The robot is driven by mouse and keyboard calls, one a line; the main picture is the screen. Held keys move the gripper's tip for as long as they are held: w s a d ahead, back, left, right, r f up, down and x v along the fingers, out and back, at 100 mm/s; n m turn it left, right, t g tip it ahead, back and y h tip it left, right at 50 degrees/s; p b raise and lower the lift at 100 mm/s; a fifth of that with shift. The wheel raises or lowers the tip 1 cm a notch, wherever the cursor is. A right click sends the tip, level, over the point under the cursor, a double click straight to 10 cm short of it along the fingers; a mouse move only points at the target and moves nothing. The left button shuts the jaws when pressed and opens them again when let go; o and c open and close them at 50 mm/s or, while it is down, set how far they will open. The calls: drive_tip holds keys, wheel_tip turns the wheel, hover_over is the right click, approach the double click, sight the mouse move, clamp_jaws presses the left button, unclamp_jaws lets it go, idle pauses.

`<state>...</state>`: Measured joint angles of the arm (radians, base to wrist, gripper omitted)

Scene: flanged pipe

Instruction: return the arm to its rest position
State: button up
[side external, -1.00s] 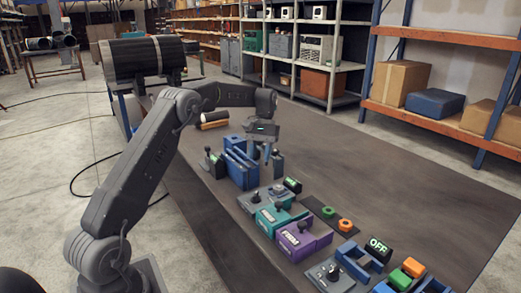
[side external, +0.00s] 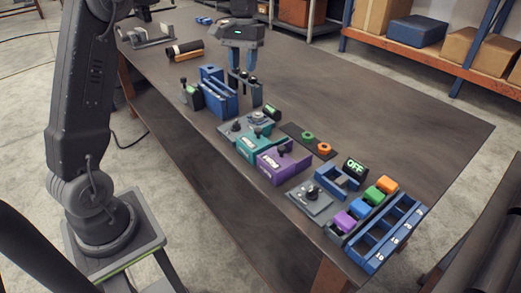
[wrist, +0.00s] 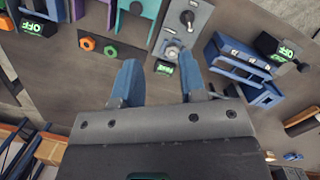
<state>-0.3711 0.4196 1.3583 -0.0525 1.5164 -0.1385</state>
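My gripper (side external: 243,88) hangs above the bench, beside the blue slotted rack (side external: 218,98). In the wrist view, its two blue-grey fingers (wrist: 157,85) stand apart with nothing between them, so it is open and empty. Below the fingers, that view shows the bench top, with a grey panel (wrist: 182,28) and its lever at the top. The side view shows my upper arm at the left, but much of the link up to the gripper is out of frame.
A teal box (side external: 252,142), a purple box (side external: 284,159) and a grey switch panel (side external: 311,199) line the front edge. A tray of coloured blocks (side external: 386,184) and a blue labelled tray (side external: 387,238) sit at the right. The bench's back right is clear.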

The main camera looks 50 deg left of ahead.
drive_tip(key=s+d+r+m+t+y, duration=0.1)
drive_tip(key=s+d+r+m+t, duration=0.25)
drive_tip(key=s+d, duration=0.85)
drive_tip(key=s+d+f+m+t, duration=0.1)
drive_tip(key=s+d+f, duration=0.1)
drive_tip(key=s, duration=0.4)
drive_tip(key=s+d+f+m+t, duration=0.1)
drive_tip(key=s+t, duration=0.1)
drive_tip(key=s, duration=0.3)
drive_tip(key=shift+s+d+f, duration=0.35)
drive_tip(key=shift+d+f, duration=0.05)
drive_tip(key=shift+m+t, duration=0.25)
idle(0.6)
